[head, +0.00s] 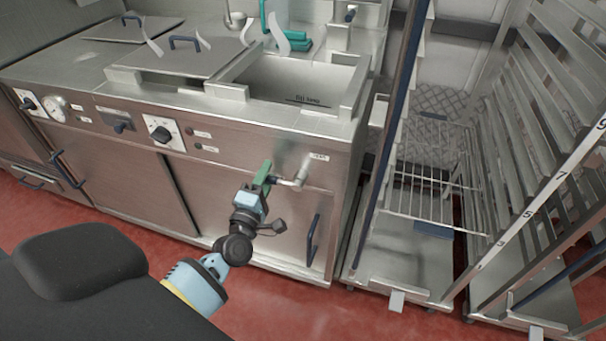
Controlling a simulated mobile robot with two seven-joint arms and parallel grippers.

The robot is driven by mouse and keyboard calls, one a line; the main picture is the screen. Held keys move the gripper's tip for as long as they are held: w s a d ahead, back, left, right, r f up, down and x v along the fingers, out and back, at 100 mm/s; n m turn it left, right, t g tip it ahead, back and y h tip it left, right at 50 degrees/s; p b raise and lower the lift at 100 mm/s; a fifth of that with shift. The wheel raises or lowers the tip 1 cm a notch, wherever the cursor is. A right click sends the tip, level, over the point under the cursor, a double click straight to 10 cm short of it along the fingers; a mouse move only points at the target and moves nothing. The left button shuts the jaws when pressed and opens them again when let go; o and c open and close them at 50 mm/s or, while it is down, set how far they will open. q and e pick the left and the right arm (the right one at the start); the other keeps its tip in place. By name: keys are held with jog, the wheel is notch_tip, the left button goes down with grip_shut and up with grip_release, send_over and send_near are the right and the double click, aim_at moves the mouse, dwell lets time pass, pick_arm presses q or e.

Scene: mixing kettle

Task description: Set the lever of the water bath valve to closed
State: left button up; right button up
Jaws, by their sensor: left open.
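The water bath valve (292,182) is a short metal pipe fitting on the front panel, below the open bath. Its green lever (263,174) stands at the fitting's left end, pointing up and slightly right. My left gripper (257,190) is at the lower part of the green lever, coming from below. Its jaws are open; the fingertips are small and partly hidden, so I cannot tell whether they touch the lever. My right gripper is not in view.
The water bath basin (300,82) is open, with steam above it. Knobs and a gauge (55,107) line the panel to the left. A blue door handle (314,238) is right of my gripper. Wire racks (425,190) stand at the right. The red floor (290,315) in front is clear.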

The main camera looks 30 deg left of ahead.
pick_arm(q)
jog(key=shift+s+d+f, duration=0.1)
jog(key=shift+s+f, duration=0.05)
jog(key=shift+s, duration=0.25)
jog(key=v, duration=0.6)
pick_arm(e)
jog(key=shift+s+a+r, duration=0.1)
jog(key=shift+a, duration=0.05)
pick_arm(q)
jog(key=shift+s, duration=0.1)
